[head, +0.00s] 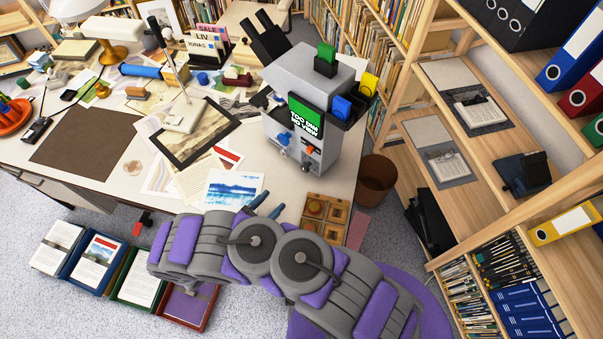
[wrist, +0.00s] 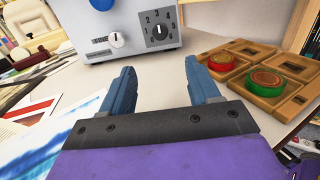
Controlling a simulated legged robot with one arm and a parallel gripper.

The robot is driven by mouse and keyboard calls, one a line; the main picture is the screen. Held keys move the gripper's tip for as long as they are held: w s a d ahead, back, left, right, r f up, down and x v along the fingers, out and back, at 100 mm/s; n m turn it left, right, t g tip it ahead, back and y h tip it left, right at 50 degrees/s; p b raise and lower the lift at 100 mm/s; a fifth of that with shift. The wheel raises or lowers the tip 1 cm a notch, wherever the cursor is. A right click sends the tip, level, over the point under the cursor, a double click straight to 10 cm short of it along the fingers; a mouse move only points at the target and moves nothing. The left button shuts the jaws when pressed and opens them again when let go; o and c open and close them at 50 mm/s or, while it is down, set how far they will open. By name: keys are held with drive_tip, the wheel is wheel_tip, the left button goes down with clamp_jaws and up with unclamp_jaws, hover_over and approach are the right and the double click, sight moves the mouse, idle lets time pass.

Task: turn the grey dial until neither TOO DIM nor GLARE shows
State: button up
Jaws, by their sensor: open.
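A grey machine (head: 340,120) stands on the desk. Its screen (head: 306,116) shows TOO DIM and NO VIEW in the head view; GLARE is not seen. In the wrist view the machine's front (wrist: 185,40) carries a pale grey round knob (wrist: 116,40) at left and a dark numbered selector (wrist: 160,30) at right. My gripper (head: 266,204) is over the desk's front edge, in front of the machine. In the wrist view my gripper (wrist: 160,78) is open and empty, its blue fingers apart from the machine and below both controls.
A wooden tray (head: 324,217) with round pieces lies right of my gripper; red and green discs (wrist: 265,85) show in it. Prints (head: 232,187) lie to the left. A brown bin (head: 376,180) and shelves are at right.

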sight(303, 170)
drive_tip(key=w, duration=0.1)
drive_tip(key=w+d, duration=0.1)
drive_tip(key=shift+w+f+b, duration=0.2)
drive_tip(key=shift+w+b, duration=0.1)
drive_tip(key=x, duration=0.3)
drive_tip(key=b+x, duration=0.1)
drive_tip(key=x, duration=0.3)
drive_tip(key=s+d+x, duration=0.1)
drive_tip(key=x, duration=0.2)
drive_tip(key=shift+w+d+r+b, duration=0.15)
drive_tip(key=shift+d+b, duration=0.2)
drive_tip(key=shift+b, duration=0.05)
drive_tip(key=shift+w, duration=0.3)
drive_tip(key=shift+w+a, duration=0.35)
drive_tip(key=shift+d, duration=0.8)
drive_tip(key=shift+c, duration=1.3)
drive_tip(key=shift+a, duration=0.5)
drive_tip(key=c, duration=0.6)
drive_tip(key=shift+d, duration=0.1)
drive_tip(key=shift+c, duration=0.9)
